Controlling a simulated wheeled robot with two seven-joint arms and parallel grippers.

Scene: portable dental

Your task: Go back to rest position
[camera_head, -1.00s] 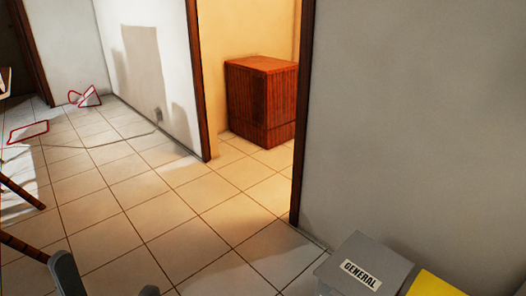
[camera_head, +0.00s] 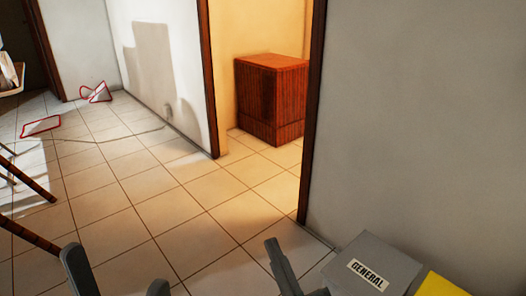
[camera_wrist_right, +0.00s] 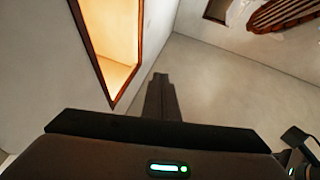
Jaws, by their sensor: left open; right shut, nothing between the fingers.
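My left gripper (camera_head: 114,272) is at the bottom left of the head view. Its two grey fingers stand apart with nothing between them. My right gripper (camera_head: 277,252) is at the bottom centre, just left of the grey bin. In the right wrist view its fingers (camera_wrist_right: 160,84) are together, with nothing held, and point toward the pale wall and the doorway.
A grey bin marked GENERAL (camera_head: 372,266) stands at the lower right beside a yellow bin (camera_head: 438,285). A brown wooden cabinet (camera_head: 270,98) stands beyond the doorway. Red-edged items (camera_head: 41,126) lie on the tiled floor. The middle floor is clear.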

